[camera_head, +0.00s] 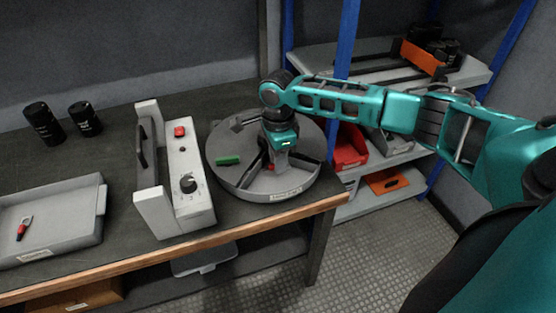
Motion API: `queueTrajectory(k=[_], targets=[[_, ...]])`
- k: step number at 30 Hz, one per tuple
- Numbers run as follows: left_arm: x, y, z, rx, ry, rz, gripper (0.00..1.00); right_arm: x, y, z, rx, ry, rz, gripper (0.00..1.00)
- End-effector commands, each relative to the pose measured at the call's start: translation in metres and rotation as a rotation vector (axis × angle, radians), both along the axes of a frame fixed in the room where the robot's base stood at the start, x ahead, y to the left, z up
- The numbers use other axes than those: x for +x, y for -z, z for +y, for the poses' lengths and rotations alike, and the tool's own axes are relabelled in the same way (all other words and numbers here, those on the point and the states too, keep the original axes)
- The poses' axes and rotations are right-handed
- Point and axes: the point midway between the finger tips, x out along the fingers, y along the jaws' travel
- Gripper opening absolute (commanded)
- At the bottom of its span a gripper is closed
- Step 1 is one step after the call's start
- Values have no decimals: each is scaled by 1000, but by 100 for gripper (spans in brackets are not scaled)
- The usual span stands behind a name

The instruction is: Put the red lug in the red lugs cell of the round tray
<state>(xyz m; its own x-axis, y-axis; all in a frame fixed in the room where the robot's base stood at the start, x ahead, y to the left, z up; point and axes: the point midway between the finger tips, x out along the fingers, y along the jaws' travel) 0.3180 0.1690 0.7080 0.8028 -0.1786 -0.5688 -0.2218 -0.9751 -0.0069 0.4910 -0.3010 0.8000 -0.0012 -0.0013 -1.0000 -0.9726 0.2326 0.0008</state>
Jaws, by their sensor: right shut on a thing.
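The round grey tray (225,181) sits at the table's right end, split into cells by raised dividers. My right gripper (274,165) reaches down into it from above, near its middle. It is shut on a small red thing (270,167), which appears to be a red lug, mostly hidden by the fingers. The tray's front rim carries a label too small to read surely. A green block (228,160) lies in the tray's left part. Another red lug (22,228) with a metal ring end lies in the grey rectangular tray at the left. My left gripper is not in view.
A grey control box (184,190) with a red button and black knob stands left of the round tray. Two black capacitors (44,124) stand at the back left. A blue-posted shelf (345,40) with a red bin (350,148) stands behind on the right.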

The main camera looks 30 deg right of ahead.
Motion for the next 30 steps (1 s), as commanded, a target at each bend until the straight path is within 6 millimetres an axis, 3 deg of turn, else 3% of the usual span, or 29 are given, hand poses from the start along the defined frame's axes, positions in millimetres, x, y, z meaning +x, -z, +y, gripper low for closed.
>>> queueTrajectory(k=[14, 23, 24, 30], targets=[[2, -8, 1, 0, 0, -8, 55, 0, 8, 0, 0, 0, -1, 0], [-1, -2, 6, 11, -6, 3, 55, 0, 15, 0, 1, 0, -2, 0], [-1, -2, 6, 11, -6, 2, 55, 0, 15, 0, 1, 0, -2, 30], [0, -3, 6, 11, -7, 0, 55, 0, 15, 0, 0, 0, -2, 50]])
